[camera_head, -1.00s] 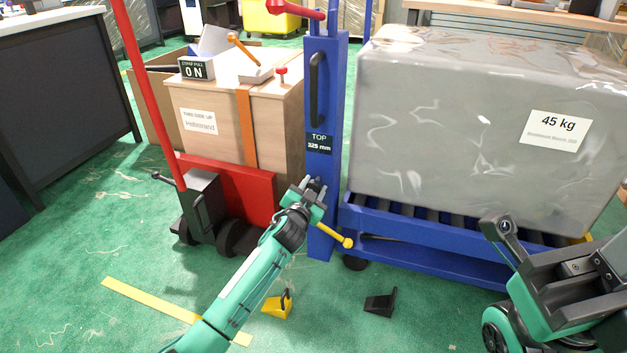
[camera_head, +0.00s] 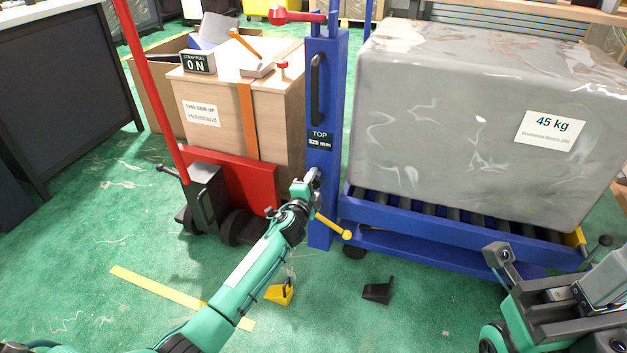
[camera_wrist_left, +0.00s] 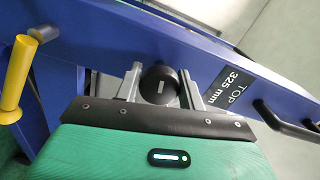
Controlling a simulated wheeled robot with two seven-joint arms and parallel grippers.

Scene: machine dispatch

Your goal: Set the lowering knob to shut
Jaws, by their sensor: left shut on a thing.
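The lowering knob is a round black knob (camera_wrist_left: 160,85) with a pale mark on its face, on the blue mast (camera_head: 326,120). In the left wrist view it sits between the two grey fingers of my left gripper (camera_wrist_left: 163,86), which is shut on it. In the head view my left gripper (camera_head: 308,183) is at the mast, below the "TOP 325 mm" label (camera_head: 320,140), and hides the knob. Part of my right arm (camera_head: 560,310) shows at the lower right; its finger opening is not clear.
A yellow-ended lever (camera_head: 334,227) sticks out just below my left gripper. A grey wrapped 45 kg load (camera_head: 450,120) rests on the blue roller bed at right. A red hand truck (camera_head: 250,185) carries a wooden crate (camera_head: 222,130) at left. Yellow (camera_head: 280,292) and black wedges (camera_head: 378,290) lie on the floor.

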